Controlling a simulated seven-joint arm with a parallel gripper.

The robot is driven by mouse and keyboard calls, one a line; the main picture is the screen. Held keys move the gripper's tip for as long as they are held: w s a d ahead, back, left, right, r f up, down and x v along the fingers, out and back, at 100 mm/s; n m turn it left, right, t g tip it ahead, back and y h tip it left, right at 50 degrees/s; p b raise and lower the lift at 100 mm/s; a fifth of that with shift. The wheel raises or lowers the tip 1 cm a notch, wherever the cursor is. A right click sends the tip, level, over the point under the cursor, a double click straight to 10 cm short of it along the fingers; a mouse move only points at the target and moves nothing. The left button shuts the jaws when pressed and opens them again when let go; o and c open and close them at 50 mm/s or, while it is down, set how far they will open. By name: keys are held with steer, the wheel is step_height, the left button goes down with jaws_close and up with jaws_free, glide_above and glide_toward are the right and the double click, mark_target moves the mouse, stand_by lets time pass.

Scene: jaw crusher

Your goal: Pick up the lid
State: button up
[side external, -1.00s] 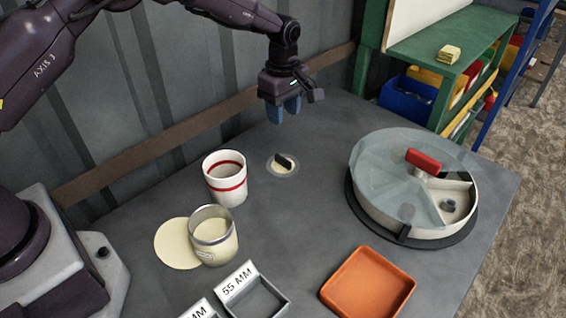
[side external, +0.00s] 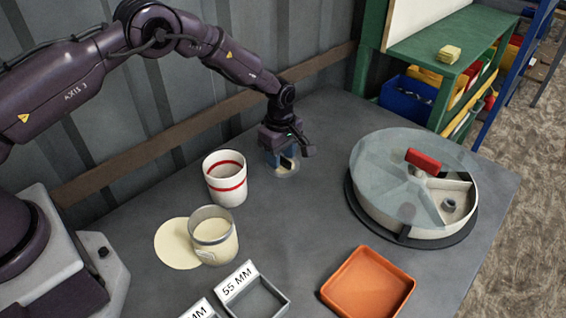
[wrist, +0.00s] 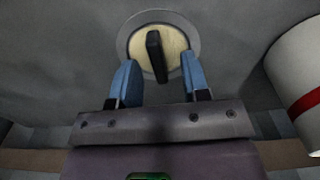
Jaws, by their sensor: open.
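The small round lid (side external: 287,173) lies flat on the grey table, with a pale centre, a grey rim and a dark upright handle. In the wrist view the lid (wrist: 138,38) is at the top middle, and its dark handle (wrist: 156,52) stands between my blue fingertips. My gripper (side external: 281,159) is open and low over the lid; it also shows in the wrist view (wrist: 158,66). A gap shows on each side of the handle. Part of the lid is hidden by my gripper in the side view.
A white cup with a red band (side external: 225,168) stands close left of my gripper. A glass jar (side external: 213,240) stands nearer. A round sectioned container (side external: 384,222) with a clear, red-handled cover is to the right. An orange tray (side external: 369,284) and labelled grey trays (side external: 256,297) lie in front.

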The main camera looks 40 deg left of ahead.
jaws_close()
stand_by(0.3)
